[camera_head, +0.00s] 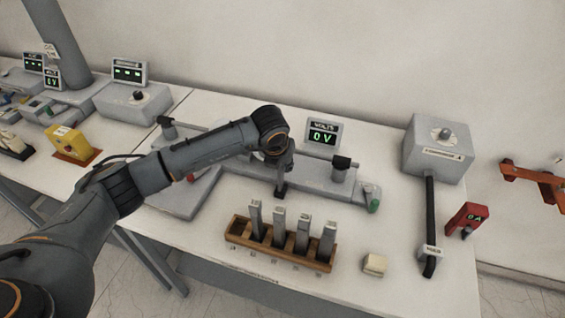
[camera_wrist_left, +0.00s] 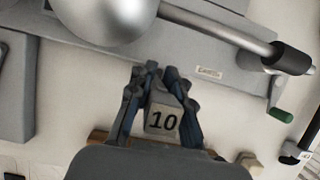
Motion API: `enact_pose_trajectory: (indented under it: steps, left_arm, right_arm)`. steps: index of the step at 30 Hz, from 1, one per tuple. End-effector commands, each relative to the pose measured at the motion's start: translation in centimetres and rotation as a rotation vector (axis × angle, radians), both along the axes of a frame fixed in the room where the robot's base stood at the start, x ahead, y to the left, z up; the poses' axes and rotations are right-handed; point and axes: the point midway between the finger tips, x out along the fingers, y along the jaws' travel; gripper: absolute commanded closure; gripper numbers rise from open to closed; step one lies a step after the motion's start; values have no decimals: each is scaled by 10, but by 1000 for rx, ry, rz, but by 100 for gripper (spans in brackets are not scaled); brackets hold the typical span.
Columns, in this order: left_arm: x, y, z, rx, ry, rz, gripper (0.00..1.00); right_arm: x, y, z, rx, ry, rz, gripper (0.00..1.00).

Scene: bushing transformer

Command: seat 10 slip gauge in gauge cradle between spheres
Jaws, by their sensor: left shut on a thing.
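My left gripper (camera_head: 281,188) hangs over the front of a long grey apparatus base (camera_head: 315,185). In the left wrist view my left gripper (camera_wrist_left: 160,110) is shut on the 10 slip gauge (camera_wrist_left: 162,119), its "10" end face toward the camera. A shiny metal sphere (camera_wrist_left: 108,12) shows at the top left, with a rod running right to a black collar. The second sphere and the cradle cannot be made out; the arm hides part of the apparatus in the head view. My right gripper is not in view.
A wooden rack (camera_head: 236,232) with several upright gauges stands in front of the apparatus. A small cream block (camera_head: 375,264) lies right of it. A VOLTS display (camera_head: 322,132) reads 0 V.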

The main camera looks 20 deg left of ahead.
Motion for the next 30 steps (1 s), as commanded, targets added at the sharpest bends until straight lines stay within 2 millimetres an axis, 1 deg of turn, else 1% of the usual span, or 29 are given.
enact_pose_trajectory:
  steps: [5,6,8,9,10,18,21,22,26,30]
  left_arm:
    - [1,0,-2,-1,-2,0,100]
    - [0,0,-3,-1,0,0,81]
    - [0,0,-2,0,0,0,68]
    - [0,0,-2,-1,0,0,60]
    - [0,0,-2,0,0,0,58]
    - [0,0,-1,0,0,0,58]
    - [0,0,3,0,0,0,58]
    - [-1,0,4,-1,-1,0,58]
    - [-8,0,22,-2,-5,-2,58]
    - [-20,0,51,-2,-7,-3,58]
  right_arm:
    - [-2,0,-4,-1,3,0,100]
    - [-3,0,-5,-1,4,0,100]
    - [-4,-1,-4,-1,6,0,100]
    - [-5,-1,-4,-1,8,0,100]
    - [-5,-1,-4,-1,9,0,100]
    - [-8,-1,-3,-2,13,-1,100]
    - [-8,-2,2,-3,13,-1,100]
    - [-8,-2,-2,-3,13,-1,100]
    - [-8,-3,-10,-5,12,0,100]
    - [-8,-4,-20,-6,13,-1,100]
